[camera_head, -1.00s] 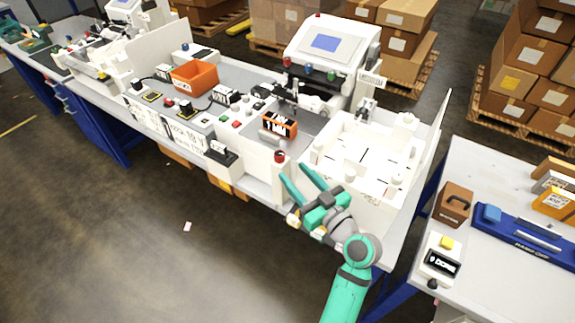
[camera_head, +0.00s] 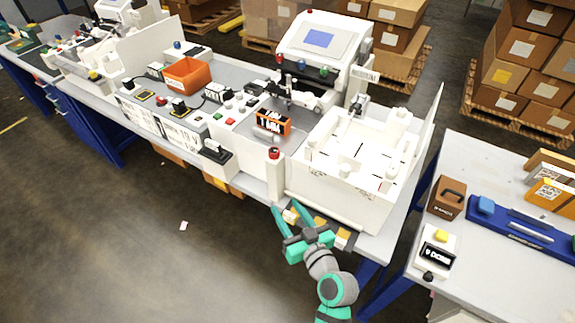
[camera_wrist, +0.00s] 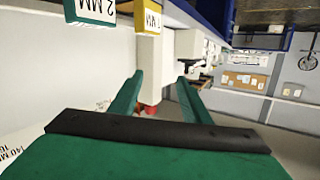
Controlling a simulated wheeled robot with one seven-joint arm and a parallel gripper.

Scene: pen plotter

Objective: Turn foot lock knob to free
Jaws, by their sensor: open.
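I cannot tell for sure which part is the foot lock knob; no readable label marks it. A red cap (camera_head: 273,152) tops a white post at the front corner of the white plotter bed (camera_head: 335,205). My gripper (camera_head: 287,209) is open and empty, low in front of the bed's front face and below the red cap. In the wrist view, which looks upside down, the two green fingers (camera_wrist: 160,78) are apart. A red part (camera_wrist: 150,108) on a white post shows between and beyond them. Whether any finger touches the bed's front is unclear.
Small coloured blocks line the bed's lower front edge, including a yellow block (camera_wrist: 147,17) and a green "2 MM" block (camera_wrist: 90,10). Open floor (camera_head: 130,240) lies front left.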

